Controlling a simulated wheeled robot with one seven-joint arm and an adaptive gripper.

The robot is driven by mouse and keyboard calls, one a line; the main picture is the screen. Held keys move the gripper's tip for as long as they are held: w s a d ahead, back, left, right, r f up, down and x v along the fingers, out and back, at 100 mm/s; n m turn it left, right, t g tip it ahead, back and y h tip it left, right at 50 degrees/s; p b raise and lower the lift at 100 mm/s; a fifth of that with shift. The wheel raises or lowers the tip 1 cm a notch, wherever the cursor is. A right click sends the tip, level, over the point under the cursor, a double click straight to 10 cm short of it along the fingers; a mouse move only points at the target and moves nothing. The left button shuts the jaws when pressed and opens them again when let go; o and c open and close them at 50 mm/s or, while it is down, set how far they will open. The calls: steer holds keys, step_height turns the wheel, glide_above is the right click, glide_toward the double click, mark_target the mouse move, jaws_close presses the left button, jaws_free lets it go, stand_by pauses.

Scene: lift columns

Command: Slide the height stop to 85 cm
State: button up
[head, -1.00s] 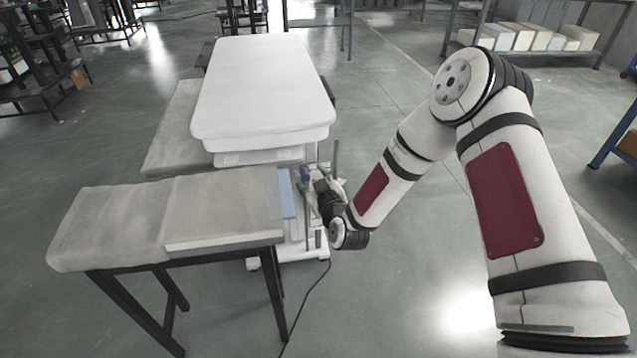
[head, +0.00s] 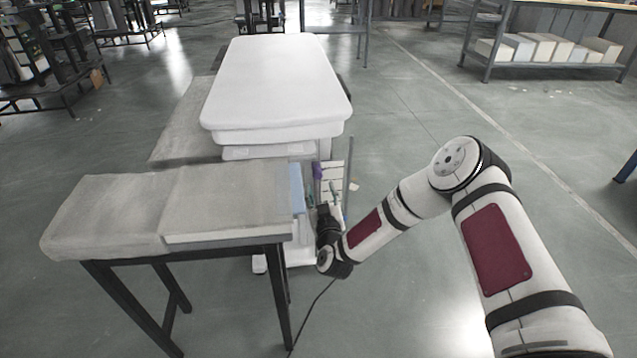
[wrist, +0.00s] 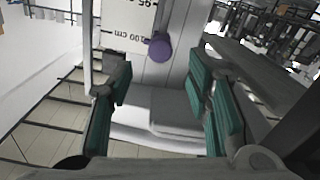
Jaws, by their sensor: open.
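The purple knob of the height stop (wrist: 159,46) shows in the wrist view against a white scale panel (wrist: 125,22). It sits beside a printed mark that seems to read 100 cm, with another number above it, partly cut off. In the head view the knob (head: 317,171) is small, at the lift column's scale (head: 333,172) beside the white-topped table. My gripper (wrist: 163,92) is open, with teal pads on both sides and nothing between them. The knob lies beyond the fingertips and apart from them. In the head view my gripper (head: 324,207) is below the knob.
The white padded table (head: 275,85) stands behind the column. A grey covered bench (head: 165,205) with dark legs is close on the left. A cable (head: 312,315) lies on the floor. Open floor lies right of my arm; a shelf with boxes (head: 545,50) stands far back.

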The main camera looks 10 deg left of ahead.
mark_target(318, 177)
steer(key=shift+b+x, duration=0.8)
steer(key=shift+x, duration=2.35)
steer(key=shift+f, duration=0.1)
jaws_close()
